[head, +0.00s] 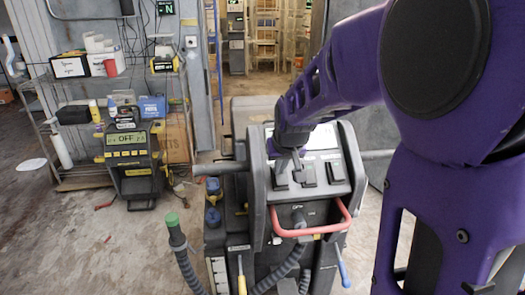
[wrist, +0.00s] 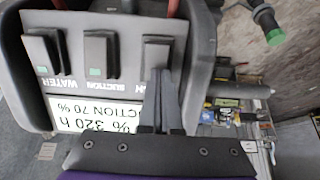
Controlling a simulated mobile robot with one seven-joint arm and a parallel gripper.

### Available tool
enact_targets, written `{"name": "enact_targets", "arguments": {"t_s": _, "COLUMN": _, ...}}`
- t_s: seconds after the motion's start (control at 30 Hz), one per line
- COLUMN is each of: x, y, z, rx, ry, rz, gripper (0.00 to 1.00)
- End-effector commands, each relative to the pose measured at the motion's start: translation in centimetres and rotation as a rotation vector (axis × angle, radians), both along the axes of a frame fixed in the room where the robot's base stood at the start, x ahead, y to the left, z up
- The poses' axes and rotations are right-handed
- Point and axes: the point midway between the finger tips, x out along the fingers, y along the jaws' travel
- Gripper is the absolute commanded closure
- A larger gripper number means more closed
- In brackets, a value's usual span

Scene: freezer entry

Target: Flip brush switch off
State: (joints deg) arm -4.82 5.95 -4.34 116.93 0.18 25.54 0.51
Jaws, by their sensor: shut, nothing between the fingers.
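The brush switch (wrist: 157,50) is a dark rocker on the floor machine's panel, at the right of a row of three in the wrist view. Its label is mostly covered by my gripper. In the head view it is the leftmost switch (head: 280,180). My gripper (wrist: 161,75) is shut and empty, its fingertips at the lower end of this switch; contact is not clear. The fingers also show in the head view (head: 297,169). The lower part of the switch is hidden, so its setting cannot be told.
The suction switch (wrist: 98,50) and water switch (wrist: 42,50) sit beside it, each with a green mark. A display (wrist: 95,117) adjoins the row. A red handle (head: 309,231) curves below the panel. A charger (head: 130,160) reading OFF and shelves stand at the left.

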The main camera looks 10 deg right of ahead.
Motion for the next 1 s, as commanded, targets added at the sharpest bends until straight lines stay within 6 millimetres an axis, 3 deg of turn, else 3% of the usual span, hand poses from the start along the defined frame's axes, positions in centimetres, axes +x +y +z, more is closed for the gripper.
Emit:
{"name": "enact_targets", "arguments": {"t_s": 0.57, "x": -1.4, "y": 0.0, "z": -0.8, "rx": -0.001, "ry": -0.002, "rz": 0.001, "gripper": 1.0}}
{"name": "enact_targets", "arguments": {"t_s": 1.0, "x": -1.4, "y": 0.0, "z": 0.0, "rx": 0.0, "ry": -0.002, "rz": 0.0, "gripper": 1.0}}
